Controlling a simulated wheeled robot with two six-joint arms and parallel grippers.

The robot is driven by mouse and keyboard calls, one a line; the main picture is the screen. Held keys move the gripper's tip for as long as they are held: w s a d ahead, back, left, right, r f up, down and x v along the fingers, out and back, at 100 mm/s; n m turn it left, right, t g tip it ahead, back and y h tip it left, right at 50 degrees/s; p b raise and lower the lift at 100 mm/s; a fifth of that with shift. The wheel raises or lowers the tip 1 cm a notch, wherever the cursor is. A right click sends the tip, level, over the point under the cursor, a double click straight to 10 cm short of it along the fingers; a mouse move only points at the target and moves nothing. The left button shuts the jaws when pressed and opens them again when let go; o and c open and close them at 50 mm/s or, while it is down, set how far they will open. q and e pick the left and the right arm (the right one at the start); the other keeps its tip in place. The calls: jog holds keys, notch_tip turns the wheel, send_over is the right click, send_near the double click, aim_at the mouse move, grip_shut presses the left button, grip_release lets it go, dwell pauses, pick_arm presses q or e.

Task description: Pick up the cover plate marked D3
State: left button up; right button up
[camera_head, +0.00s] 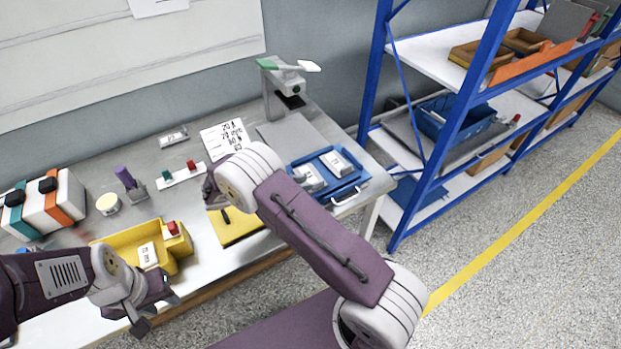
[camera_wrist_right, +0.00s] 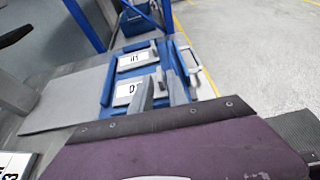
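In the head view, small white labelled pieces lie in the blue tray (camera_head: 349,190) and the yellow bin (camera_head: 181,262). The bin's white plate (camera_head: 148,255) has black writing, too small to read surely. In the right wrist view the tray holds two white labels, an upper label (camera_wrist_right: 132,61) and a lower label (camera_wrist_right: 126,91); I cannot confirm D3 on either. My right gripper (camera_wrist_right: 161,93) looks open, its two grey fingers apart with nothing seen between them; in the head view its fingers are mostly hidden. My left gripper (camera_head: 157,312) is open and empty in front of the yellow bin.
A yellow mat (camera_head: 243,232) lies partly under my right arm. A written sheet (camera_head: 226,138), a grey mat (camera_head: 298,131), a red-and-green button strip (camera_head: 181,175), a purple-topped device (camera_head: 126,178) and a lamp-like stand (camera_head: 272,90) occupy the bench. Blue shelving (camera_head: 460,125) stands right.

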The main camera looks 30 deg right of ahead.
aim_at(319, 181)
jog(key=x, duration=0.3)
jog(key=shift+d, duration=0.2)
jog(key=x, duration=0.2)
jog(key=p+x, duration=0.1)
jog(key=x, duration=0.2)
jog(key=shift+w+d+f, duration=0.15)
jog(key=shift+f, duration=0.25)
grip_shut()
